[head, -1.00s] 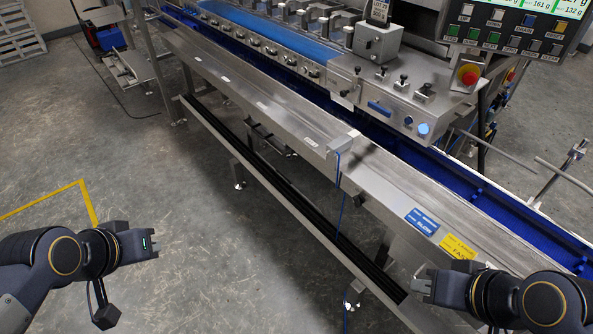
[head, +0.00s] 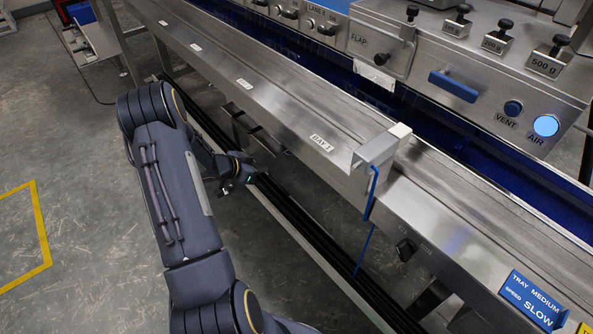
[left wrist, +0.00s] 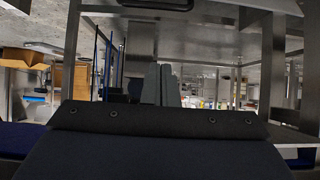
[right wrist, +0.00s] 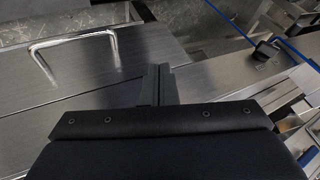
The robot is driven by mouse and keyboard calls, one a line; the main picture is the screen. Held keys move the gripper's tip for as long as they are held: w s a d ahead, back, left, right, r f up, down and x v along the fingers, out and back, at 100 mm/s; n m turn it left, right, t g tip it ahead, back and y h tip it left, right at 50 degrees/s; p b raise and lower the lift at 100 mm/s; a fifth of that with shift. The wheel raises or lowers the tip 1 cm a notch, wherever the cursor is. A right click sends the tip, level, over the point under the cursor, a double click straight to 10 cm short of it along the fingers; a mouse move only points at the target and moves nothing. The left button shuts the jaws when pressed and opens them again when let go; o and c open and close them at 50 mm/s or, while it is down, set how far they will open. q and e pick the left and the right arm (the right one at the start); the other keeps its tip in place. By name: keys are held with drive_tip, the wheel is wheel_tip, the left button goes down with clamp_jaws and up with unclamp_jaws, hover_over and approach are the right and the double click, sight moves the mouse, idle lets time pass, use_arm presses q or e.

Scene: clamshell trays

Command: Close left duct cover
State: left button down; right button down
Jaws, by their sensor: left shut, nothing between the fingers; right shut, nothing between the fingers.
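No duct cover can be made out for certain in any view. A long black channel (head: 290,212) runs low under the steel tray line in the head view. My left gripper (head: 228,184) is beside the line's lower frame, near this channel, and I cannot tell whether it touches. In the left wrist view my left fingers (left wrist: 160,84) are shut and empty, facing the steel underside. My right gripper is outside the head view. In the right wrist view its fingers (right wrist: 158,84) are shut and empty, above or in front of a steel panel (right wrist: 110,72).
The steel tray line (head: 270,105) crosses diagonally, with a raised end block (head: 378,150) and a hanging blue cable (head: 366,240). A bent metal handle (right wrist: 75,45) shows in the right wrist view. Free concrete floor (head: 70,130) lies left, with a yellow line (head: 42,225).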

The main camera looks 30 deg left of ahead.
sight(274, 181)
use_arm(q)
drive_tip(key=b+x, duration=0.4)
drive_tip(key=x, duration=0.7)
drive_tip(key=shift+s+a+f+b, duration=0.15)
drive_tip(key=shift+s+f+b, duration=0.15)
drive_tip(key=shift+s, duration=0.4)
drive_tip(key=shift+s+a+f+b, duration=0.15)
drive_tip(key=shift+s+f, duration=0.1)
drive_tip(key=shift+s, duration=0.4)
drive_tip(key=shift+s+a+f+b, duration=0.2)
drive_tip(key=shift+s+f+b, duration=0.1)
drive_tip(key=shift+s, duration=0.4)
